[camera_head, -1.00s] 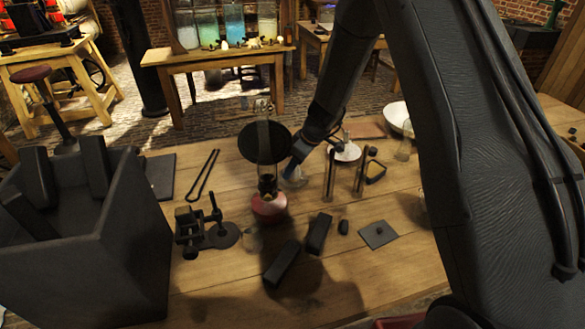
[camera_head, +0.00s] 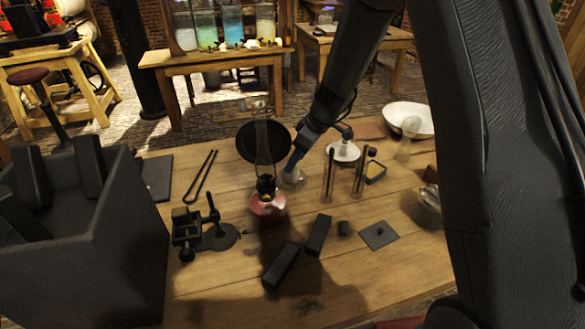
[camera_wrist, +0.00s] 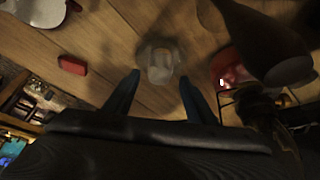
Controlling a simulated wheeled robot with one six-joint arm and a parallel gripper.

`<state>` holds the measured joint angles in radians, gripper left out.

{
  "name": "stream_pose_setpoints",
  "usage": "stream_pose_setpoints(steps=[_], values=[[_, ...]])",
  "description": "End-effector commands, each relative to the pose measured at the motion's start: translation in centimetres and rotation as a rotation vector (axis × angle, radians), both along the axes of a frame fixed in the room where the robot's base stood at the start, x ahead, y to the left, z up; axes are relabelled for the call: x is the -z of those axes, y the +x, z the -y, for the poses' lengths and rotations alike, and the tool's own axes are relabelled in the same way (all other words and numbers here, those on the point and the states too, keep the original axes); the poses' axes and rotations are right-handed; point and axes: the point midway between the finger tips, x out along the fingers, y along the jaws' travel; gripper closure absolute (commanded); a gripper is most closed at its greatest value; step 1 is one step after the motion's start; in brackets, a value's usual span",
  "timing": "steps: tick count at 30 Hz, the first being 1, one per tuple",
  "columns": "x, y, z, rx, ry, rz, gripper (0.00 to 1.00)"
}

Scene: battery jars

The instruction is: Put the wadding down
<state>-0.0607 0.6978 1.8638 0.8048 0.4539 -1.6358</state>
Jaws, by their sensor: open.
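A pale, whitish lump (camera_wrist: 160,70), which looks like the wadding, sits in or under a small clear glass vessel on the wooden table; I cannot tell which. It also shows faintly in the head view (camera_head: 291,179), just right of the red-based lamp. My gripper (camera_head: 291,168) is right above it, pointing down. In the wrist view my gripper (camera_wrist: 161,88) has its two blue fingers spread apart, with the pale lump beyond and between their tips. The fingers hold nothing that I can see.
The lamp (camera_head: 267,206) with its tall glass and dark disc stands close on the left. Two glass tubes (camera_head: 358,176) stand to the right. A white bowl (camera_head: 418,114) is farther back. Black blocks (camera_head: 281,265) lie in front. A large dark box (camera_head: 125,235) fills the left.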

Motion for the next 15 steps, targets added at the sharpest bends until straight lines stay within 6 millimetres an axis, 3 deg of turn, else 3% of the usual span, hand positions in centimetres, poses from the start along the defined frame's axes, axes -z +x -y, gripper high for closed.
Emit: stream_pose_setpoints(steps=[6,15], values=[[-3.4,-0.7,1.2,0.001,0.000,0.003,0.49],[-6.1,-1.4,2.2,0.000,0.000,0.001,0.49]])
